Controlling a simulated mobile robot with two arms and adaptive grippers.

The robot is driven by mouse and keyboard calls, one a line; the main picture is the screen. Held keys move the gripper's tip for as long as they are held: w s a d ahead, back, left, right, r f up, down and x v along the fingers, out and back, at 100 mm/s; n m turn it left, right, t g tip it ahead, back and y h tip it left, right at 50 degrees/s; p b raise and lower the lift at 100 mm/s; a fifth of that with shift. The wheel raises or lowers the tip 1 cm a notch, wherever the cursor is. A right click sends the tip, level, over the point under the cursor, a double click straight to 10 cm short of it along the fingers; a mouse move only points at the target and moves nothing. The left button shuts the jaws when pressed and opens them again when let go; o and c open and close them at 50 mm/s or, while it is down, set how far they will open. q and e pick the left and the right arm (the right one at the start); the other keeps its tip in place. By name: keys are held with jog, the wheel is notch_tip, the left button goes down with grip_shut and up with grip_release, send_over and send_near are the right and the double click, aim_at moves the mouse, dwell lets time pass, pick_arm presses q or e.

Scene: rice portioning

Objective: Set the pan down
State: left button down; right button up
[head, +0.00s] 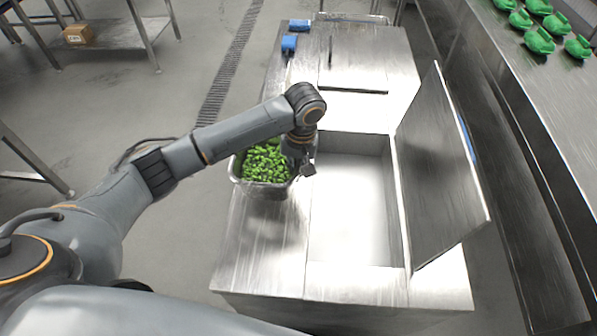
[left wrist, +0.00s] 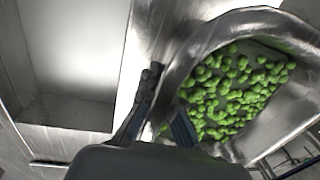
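The pan (head: 262,189) is a metal container filled with green pieces, at the left edge of the steel counter in the head view. It also fills the right of the left wrist view (left wrist: 200,47). My left gripper (head: 303,168) is at the pan's right side, beside the open well. In the left wrist view, its fingers (left wrist: 162,122) straddle the pan's wall, one inside and one outside, and look closed on it. The pan looks roughly level; I cannot tell whether its base touches the counter. My right gripper is not in view.
An open rectangular well (head: 350,205) lies right of the pan, with a raised metal lid (head: 440,170) on its right. Blue items (head: 289,44) lie at the counter's far end. Bare counter (head: 258,240) lies in front of the pan. Green objects (head: 540,41) stand on the right-hand table.

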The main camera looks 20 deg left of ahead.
pick_arm(q)
jog(key=shift+w+a+f, duration=0.35)
jog(key=shift+w+f, duration=0.25)
jog(key=shift+f, duration=0.05)
jog(key=shift+w+a+f+p, duration=0.1)
jog(key=shift+f+p, duration=0.2)
jog(key=shift+f, duration=1.4)
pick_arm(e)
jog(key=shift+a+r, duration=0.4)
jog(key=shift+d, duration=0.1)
pick_arm(q)
jog(key=c, duration=1.9)
grip_release()
jog(key=shift+f, duration=0.2)
jog(key=o, duration=0.4)
jog(key=shift+c, duration=0.2)
jog(key=shift+r, duration=0.1)
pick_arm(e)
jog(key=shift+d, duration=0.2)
